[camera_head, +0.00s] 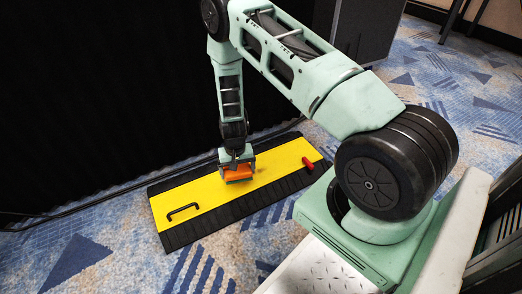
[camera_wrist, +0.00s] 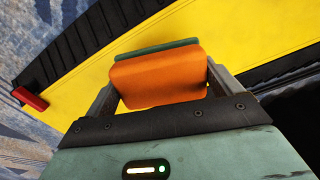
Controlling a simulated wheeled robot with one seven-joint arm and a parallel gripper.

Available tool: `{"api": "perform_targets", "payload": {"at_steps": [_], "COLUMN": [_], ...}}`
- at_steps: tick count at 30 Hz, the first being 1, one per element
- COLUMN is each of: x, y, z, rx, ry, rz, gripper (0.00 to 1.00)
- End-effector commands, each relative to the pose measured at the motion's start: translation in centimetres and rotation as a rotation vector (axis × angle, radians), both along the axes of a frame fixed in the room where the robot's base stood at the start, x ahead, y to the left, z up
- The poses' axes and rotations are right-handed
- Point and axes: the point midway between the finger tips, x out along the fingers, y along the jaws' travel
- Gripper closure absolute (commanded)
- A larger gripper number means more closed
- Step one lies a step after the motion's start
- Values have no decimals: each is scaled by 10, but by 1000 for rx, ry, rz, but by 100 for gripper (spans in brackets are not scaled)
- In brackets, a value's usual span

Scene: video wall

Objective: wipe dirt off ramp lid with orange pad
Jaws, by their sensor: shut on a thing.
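The ramp lid (camera_head: 215,196) is a long yellow panel with black ribbed edges, lying on the carpet; its yellow top also fills much of the wrist view (camera_wrist: 75,95). My gripper (camera_head: 238,177) points down over the middle of the lid, shut on the orange pad (camera_head: 240,171). In the wrist view the orange pad (camera_wrist: 160,76) sits between the two grey fingers, with a green strip along its far side. The pad is at or just above the yellow surface; I cannot tell if it touches. I can make out no clear dirt on the visible yellow.
A black curtain (camera_head: 90,90) and a dark cable (camera_head: 60,213) run behind. Patterned blue carpet lies in front.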

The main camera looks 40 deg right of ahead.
Motion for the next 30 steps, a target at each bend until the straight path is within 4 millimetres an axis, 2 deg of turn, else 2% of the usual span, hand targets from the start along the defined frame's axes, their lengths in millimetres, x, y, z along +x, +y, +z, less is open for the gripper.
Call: {"api": "perform_targets", "payload": {"at_steps": [1, 10, 25, 28, 30], "x": [1, 3, 5, 8, 11], "y": [-1, -3, -2, 2, 9], "z": [9, 35, 43, 65, 93], "rx": [0, 0, 1, 5, 12], "ry": [0, 0, -2, -7, -9], "rz": [0, 1, 6, 34, 73], "gripper": [31, 31, 31, 31, 31]}}
